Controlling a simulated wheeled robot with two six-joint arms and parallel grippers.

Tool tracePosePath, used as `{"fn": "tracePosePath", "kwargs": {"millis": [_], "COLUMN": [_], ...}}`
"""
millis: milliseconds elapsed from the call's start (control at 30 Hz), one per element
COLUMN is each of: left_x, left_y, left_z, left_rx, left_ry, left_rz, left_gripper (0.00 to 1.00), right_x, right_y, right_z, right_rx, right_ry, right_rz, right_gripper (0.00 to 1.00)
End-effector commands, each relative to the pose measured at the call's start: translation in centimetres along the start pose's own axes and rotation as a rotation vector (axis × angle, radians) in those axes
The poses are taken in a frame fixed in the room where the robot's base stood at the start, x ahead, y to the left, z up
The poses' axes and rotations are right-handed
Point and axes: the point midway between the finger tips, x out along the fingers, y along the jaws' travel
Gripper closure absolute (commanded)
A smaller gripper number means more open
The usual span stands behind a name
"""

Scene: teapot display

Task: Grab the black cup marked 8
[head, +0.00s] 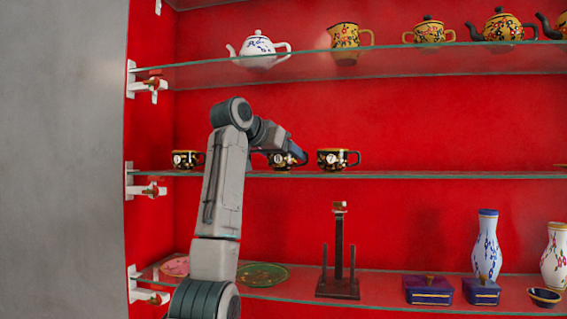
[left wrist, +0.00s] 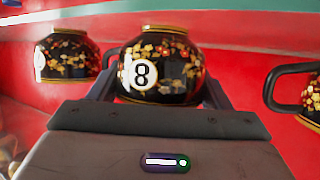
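The black cup marked 8 (left wrist: 182,80) has gold and red flowers, a gold rim and a white disc with an 8. In the head view the cup (head: 291,161) stands on the middle glass shelf, partly hidden behind my left gripper (head: 274,155). My right gripper is not in view.
Similar black cups stand to the left (head: 185,160) and right (head: 338,158) on the middle shelf (head: 440,175). Below are plates, a dark stand (head: 339,255), blue boxes and vases. The middle shelf's right part is mostly clear.

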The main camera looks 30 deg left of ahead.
Motion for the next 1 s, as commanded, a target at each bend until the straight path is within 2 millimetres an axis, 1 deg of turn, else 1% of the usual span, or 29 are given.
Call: {"fn": "tracePosePath", "kwargs": {"millis": [33,67,100,367,533,667,767,833,867,900,1000], "left_x": [0.0,-0.1,-0.1,-0.1,-0.3,-0.7,-1.1,-1.5,-1.7,-2.5,-4.3], "left_y": [0.0,0.0,0.0,0.0,0.0,0.1,0.1,0.1,0.1,0.3,0.9], "left_z": [0.0,0.0,-0.1,-0.1,-0.6,-1.4,-2.4,-3.2,-3.0,-2.4,-1.8], "left_rx": [0.0,0.0,0.0,0.0,0.0,0.0,-0.001,0.0,0.0,0.001,0.002], "left_ry": [0.001,0.001,0.002,0.002,0.002,0.003,0.003,0.004,0.003,0.006,0.006], "left_rz": [0.0,0.0,0.0,0.0,0.001,0.002,0.001,0.001,0.001,0.0,-0.001], "left_gripper": [0.46,0.52,0.53,0.53,0.53,0.53,0.53,0.53,0.53,0.53,0.53], "right_x": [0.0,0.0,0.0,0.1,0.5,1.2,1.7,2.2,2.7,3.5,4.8], "right_y": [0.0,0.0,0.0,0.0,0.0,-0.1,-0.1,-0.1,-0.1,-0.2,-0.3], "right_z": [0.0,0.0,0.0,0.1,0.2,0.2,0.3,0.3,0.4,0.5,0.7], "right_rx": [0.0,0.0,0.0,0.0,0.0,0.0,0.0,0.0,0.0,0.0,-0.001], "right_ry": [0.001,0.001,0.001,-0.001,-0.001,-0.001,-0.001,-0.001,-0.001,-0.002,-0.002], "right_rz": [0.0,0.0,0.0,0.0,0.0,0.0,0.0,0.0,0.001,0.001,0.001], "right_gripper": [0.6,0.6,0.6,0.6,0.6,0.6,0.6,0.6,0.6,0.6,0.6]}}
